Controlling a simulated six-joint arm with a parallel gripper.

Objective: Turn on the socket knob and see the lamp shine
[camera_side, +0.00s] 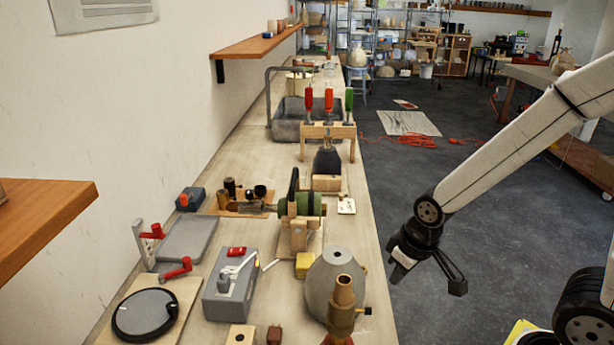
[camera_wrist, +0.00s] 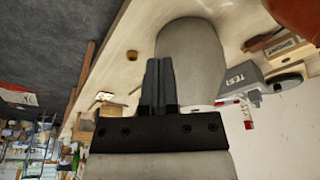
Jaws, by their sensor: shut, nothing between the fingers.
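In the side view a grey cone-shaped lamp shade (camera_side: 335,280) stands near the right edge of the bench. A brass-coloured socket-like piece (camera_side: 344,292) shows in front of it. A small dark knob (camera_side: 367,311) sticks out to the right on a short yellowish stem. My gripper (camera_side: 398,271) hangs to the right of the shade, past the bench edge, apart from it in the picture. In the wrist view my gripper (camera_wrist: 160,82) is shut and empty, with a large grey rounded body (camera_wrist: 192,55) behind its fingers. No knob can be made out there. I see no clear glow.
A grey box (camera_side: 231,287) with a lever and red part, a round black-rimmed disc (camera_side: 146,313) and a yellow block (camera_side: 305,264) stand left of the shade. A green-and-wood device (camera_side: 300,210) is behind. Open floor (camera_side: 470,240) lies right of the bench.

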